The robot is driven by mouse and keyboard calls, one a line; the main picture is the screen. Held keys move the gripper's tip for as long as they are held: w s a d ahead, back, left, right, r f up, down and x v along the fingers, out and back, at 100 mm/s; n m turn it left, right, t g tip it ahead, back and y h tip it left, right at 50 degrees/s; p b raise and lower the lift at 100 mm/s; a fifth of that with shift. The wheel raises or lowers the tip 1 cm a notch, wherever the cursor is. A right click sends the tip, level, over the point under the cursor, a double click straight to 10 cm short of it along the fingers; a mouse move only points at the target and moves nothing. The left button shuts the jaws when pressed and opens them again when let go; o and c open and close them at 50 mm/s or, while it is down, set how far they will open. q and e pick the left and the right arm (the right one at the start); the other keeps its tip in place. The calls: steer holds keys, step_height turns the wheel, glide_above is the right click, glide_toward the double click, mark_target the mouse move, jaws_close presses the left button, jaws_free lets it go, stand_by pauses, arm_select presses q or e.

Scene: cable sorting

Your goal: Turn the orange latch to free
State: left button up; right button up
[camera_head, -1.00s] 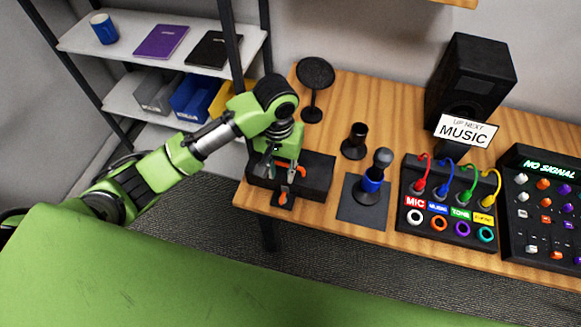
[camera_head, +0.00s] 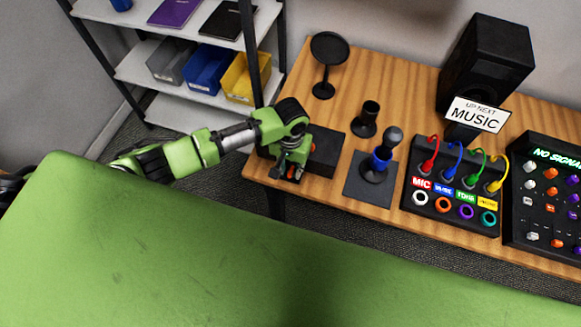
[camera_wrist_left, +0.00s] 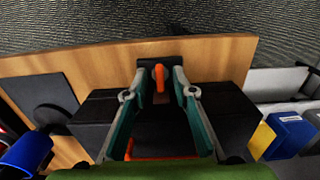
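The orange latch (camera_wrist_left: 159,77) sits on a small black plate at the front of a black box (camera_wrist_left: 232,112). It shows in the left wrist view between the two fingertips of my left gripper (camera_wrist_left: 160,79). Gaps show on both sides of the latch, so the fingers are open around it and do not look closed on it. In the head view, my left gripper (camera_head: 290,168) points down at the front of the black box (camera_head: 329,152) and mostly hides the latch. An orange strip (camera_wrist_left: 160,158) shows lower between the fingers. My right gripper is not in view.
On the wooden table (camera_head: 410,222), a joystick with a blue collar (camera_head: 380,160) stands on a dark mat right of the box. A cable panel (camera_head: 455,190), mixer (camera_head: 550,195) and speaker (camera_head: 485,65) stand farther right. A shelf (camera_head: 160,75) with bins is at left.

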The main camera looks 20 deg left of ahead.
arm_select(q)
steer(key=shift+f, duration=0.1)
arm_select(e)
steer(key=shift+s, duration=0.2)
arm_select(q)
jaws_close()
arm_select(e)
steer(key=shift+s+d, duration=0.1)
